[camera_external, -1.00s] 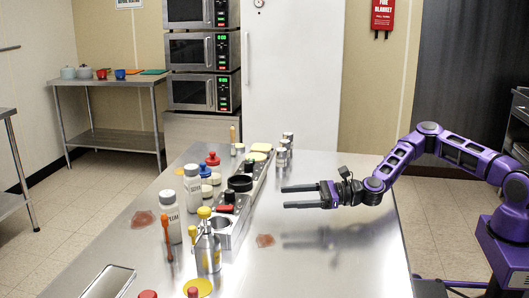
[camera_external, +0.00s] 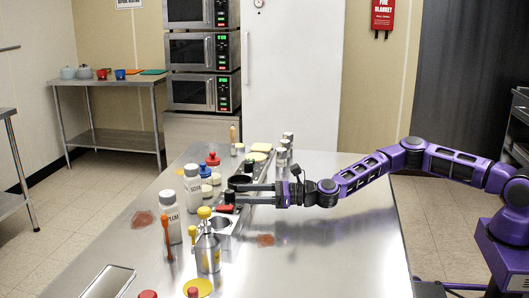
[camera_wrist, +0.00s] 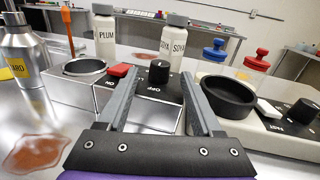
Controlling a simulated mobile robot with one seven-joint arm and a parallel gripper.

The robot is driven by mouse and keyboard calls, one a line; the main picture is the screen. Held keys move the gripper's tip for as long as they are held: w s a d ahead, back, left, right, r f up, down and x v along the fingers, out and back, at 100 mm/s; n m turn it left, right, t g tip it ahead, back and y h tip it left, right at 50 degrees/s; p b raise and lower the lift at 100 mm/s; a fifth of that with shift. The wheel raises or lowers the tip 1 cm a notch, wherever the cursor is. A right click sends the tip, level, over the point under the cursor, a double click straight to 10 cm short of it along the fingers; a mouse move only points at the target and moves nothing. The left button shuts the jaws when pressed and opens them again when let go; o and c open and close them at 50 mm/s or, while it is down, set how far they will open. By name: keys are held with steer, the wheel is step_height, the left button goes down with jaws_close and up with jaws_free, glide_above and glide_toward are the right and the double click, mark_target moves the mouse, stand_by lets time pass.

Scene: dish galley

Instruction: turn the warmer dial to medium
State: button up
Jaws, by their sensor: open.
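My gripper (camera_external: 236,192) is open and reaches left over the row of units on the steel table. In the wrist view my gripper (camera_wrist: 161,76) has its fingers spread with a black dial (camera_wrist: 159,71) between and just beyond the tips. I cannot tell if the fingers touch it. This dial sits on a steel box front with lettering that looks like OFF below it, and a red switch (camera_wrist: 121,70) at its left. A second black dial (camera_wrist: 303,111) is on the unit at the right, outside the fingers.
A round steel well (camera_wrist: 85,66) is left of the red switch. A black bowl (camera_wrist: 229,96) is close by the right finger. PLUM (camera_wrist: 104,32) and SOYA (camera_wrist: 171,42) bottles stand behind. A metal pump can (camera_external: 208,252) stands in front. The table's right side (camera_external: 340,240) is clear.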

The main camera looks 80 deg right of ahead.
mark_target(229, 190)
steer(key=shift+w+a, duration=0.25)
steer(key=shift+w, duration=0.95)
steer(key=shift+w+a, duration=0.2)
steer(key=shift+w, duration=1)
jaws_close()
